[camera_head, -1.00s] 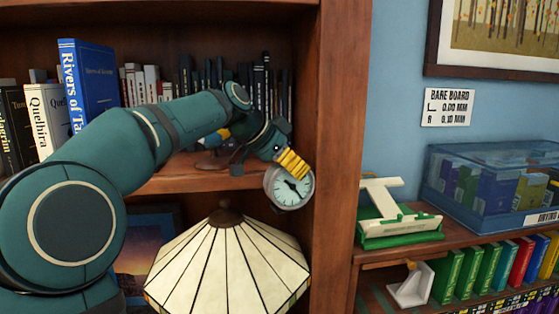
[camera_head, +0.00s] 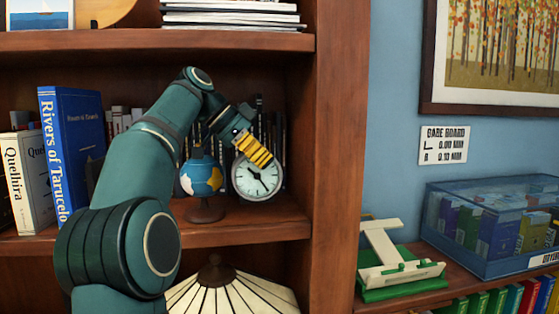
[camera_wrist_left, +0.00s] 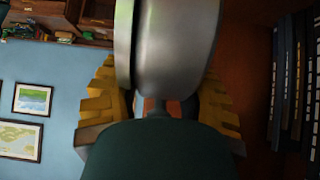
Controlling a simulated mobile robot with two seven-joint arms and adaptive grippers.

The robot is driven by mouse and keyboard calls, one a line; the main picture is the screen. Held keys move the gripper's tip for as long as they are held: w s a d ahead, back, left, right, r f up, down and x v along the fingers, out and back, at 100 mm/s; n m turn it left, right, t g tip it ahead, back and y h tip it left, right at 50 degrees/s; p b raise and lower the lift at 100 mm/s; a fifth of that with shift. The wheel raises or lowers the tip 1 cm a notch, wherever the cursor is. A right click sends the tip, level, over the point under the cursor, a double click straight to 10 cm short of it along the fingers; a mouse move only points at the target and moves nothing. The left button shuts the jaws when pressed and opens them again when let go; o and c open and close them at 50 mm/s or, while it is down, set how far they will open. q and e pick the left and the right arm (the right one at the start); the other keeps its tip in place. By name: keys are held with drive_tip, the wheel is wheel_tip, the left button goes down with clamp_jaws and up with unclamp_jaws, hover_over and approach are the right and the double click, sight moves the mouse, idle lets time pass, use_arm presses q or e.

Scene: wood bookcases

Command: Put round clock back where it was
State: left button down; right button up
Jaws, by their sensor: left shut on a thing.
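The round clock (camera_head: 258,178) has a pale face, dark hands and a grey metal rim. In the head view it is upright at the middle shelf (camera_head: 262,222), right of a small globe (camera_head: 202,178). My left gripper (camera_head: 254,150), with yellow fingers, is shut on the clock from above. In the left wrist view the clock's grey metal body (camera_wrist_left: 170,50) fills the middle between the yellow fingers. I cannot tell whether the clock's bottom touches the shelf. My right gripper is not in view.
Dark books stand behind the clock. The bookcase's upright side panel (camera_head: 340,150) is close on the right. A blue book (camera_head: 72,150) stands left. A lamp shade (camera_head: 230,292) is below. A clear blue bin (camera_head: 495,225) sits on the right-hand bookcase.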

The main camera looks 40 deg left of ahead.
use_arm(q)
drive_tip(key=w+a+f+p, duration=0.1)
drive_tip(key=w+f+p, duration=0.2)
drive_tip(key=w, duration=0.5)
drive_tip(key=shift+a+f+p, duration=0.2)
drive_tip(key=shift+a+p, duration=0.15)
drive_tip(key=shift+p, duration=0.15)
drive_tip(key=shift+s, duration=0.1)
drive_tip(key=shift+f+b, duration=0.3)
drive_tip(key=shift+f, duration=0.1)
drive_tip(key=shift+f, duration=0.15)
drive_tip(key=c, duration=0.5)
unclamp_jaws()
